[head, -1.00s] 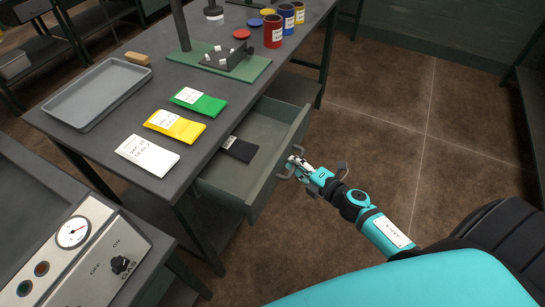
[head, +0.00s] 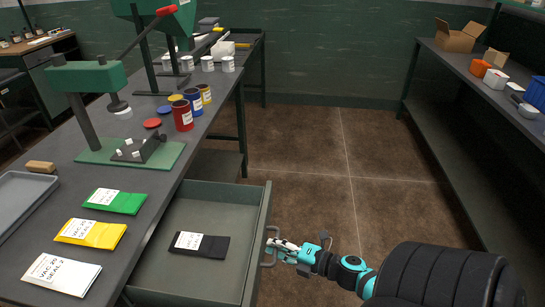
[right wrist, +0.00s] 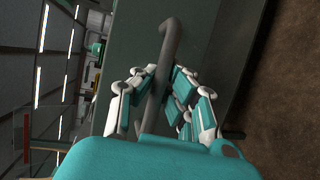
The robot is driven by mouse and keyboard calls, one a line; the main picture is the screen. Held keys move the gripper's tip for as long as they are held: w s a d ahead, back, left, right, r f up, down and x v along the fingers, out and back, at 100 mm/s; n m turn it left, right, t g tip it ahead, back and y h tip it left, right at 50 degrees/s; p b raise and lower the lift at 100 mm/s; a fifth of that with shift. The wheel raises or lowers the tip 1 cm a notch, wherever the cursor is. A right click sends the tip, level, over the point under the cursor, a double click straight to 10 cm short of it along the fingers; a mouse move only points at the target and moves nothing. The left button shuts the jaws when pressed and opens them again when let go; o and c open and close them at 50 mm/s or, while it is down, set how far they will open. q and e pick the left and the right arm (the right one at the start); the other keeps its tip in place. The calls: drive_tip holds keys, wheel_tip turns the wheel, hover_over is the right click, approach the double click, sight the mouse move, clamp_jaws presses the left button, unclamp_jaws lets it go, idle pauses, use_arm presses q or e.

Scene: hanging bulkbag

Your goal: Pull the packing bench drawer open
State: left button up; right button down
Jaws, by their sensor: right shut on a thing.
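The packing bench drawer (head: 200,270) is pulled well out from under the bench top, and its inside shows in the head view. A black packet (head: 201,245) with a white label lies in it. The grey bar handle (head: 270,252) is on the drawer's front panel. My right gripper (head: 272,243) is at the handle, its fingers shut around the bar. In the right wrist view the handle (right wrist: 168,48) runs between the white and teal fingers (right wrist: 158,88). My left gripper is not in view.
The packing bench (head: 125,160) carries green, yellow and white packets, a grey tray (head: 22,205), a green-based press (head: 130,152) and several tins. A shelf bench (head: 470,90) with boxes stands at the right. Brown floor (head: 320,150) between them is clear.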

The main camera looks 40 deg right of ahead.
drive_tip(key=shift+r, duration=0.1)
drive_tip(key=c, duration=1.3)
unclamp_jaws()
drive_tip(key=shift+c, duration=0.2)
drive_tip(key=v, duration=1.2)
